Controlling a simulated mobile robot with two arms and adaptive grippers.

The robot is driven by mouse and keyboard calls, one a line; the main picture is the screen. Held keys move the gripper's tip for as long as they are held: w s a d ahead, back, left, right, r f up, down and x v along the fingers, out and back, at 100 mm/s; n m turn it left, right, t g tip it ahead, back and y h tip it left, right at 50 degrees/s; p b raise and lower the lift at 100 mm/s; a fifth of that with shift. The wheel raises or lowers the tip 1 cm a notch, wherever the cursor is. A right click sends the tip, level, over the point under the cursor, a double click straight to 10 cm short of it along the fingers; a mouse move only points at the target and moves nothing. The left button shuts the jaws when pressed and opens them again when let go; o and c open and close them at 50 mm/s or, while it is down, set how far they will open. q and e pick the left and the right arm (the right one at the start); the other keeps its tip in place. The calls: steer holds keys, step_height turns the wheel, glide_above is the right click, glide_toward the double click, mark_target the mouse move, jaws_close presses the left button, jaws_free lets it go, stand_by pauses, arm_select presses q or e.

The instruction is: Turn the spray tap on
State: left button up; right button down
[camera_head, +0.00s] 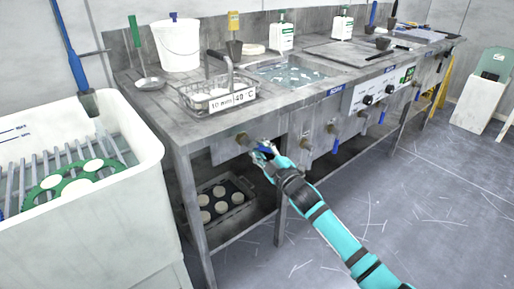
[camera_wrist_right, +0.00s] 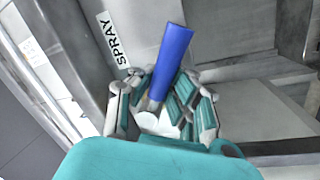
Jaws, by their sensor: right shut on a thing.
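The spray tap has a blue lever handle (camera_wrist_right: 173,60), which stands between the fingers of my right gripper (camera_wrist_right: 165,108) in the right wrist view. A white label reading SPRAY (camera_wrist_right: 113,40) is on the metal beside it. In the head view my right gripper (camera_head: 264,152) is at the front of the metal bench (camera_head: 180,125), by the leftmost tap (camera_head: 243,139). The gripper is shut on the blue handle, and its fingers hide the handle's lower part. My left gripper is not in view.
More taps with blue handles (camera_head: 335,146) line the bench front to the right. A white tub (camera_head: 150,160) with a rack stands at the left. A wire basket (camera_head: 218,98) sits on the bench, and a crate (camera_head: 232,222) is on the lower shelf.

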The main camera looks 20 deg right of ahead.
steer(key=n, duration=0.3)
steer(key=shift+d+r+y, duration=0.1)
steer(key=shift+d+y, duration=0.15)
steer(key=shift+y, duration=0.15)
steer(key=shift+r+n+y+p, duration=0.3)
steer(key=shift+n+p, duration=0.05)
steer(key=shift+n, duration=0.75)
steer(key=shift+r+n, duration=0.1)
steer(key=shift+n, duration=0.3)
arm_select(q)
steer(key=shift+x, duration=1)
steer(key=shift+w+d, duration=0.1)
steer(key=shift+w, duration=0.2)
arm_select(e)
steer(key=shift+n, duration=0.3)
steer(key=c, duration=1.5)
jaws_free()
steer(key=shift+s+d+r, duration=0.1)
steer(key=shift+d+r, duration=0.05)
steer(key=shift+r, duration=0.05)
steer(key=shift+c, duration=0.2)
steer(key=shift+o, duration=1.3)
steer(key=shift+r, duration=0.1)
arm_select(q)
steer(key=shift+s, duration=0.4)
arm_select(e)
steer(key=shift+o, duration=0.4)
